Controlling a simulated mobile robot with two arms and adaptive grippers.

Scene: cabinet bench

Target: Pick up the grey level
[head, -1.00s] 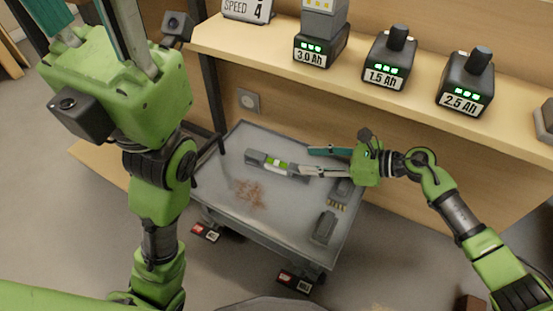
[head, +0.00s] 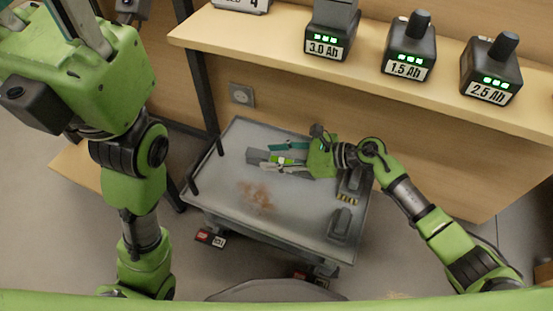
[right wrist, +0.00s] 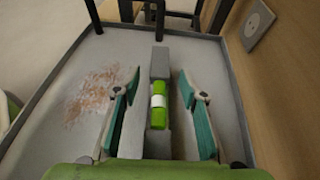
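The grey level (head: 253,156), with a green and white vial section in its middle, lies on the grey cart top (head: 225,190). It also shows upright in the right wrist view (right wrist: 160,62), running away from the camera. My right gripper (head: 268,157) is open around it, with one finger on each side. In the right wrist view a gap shows between each finger and the level, and the near end of the level is hidden by the gripper body. My left gripper (head: 45,22) is raised at the top left, fingers apart and partly cut off by the picture edge.
A reddish-brown stain (head: 257,197) marks the cart top. A dark battery-like block (head: 341,225) and another dark part (head: 352,182) lie on its right side. The shelf (head: 290,40) above holds battery packs with labels, including one marked 1.5 Ah (head: 408,50). A wall socket (head: 241,95) is behind the cart.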

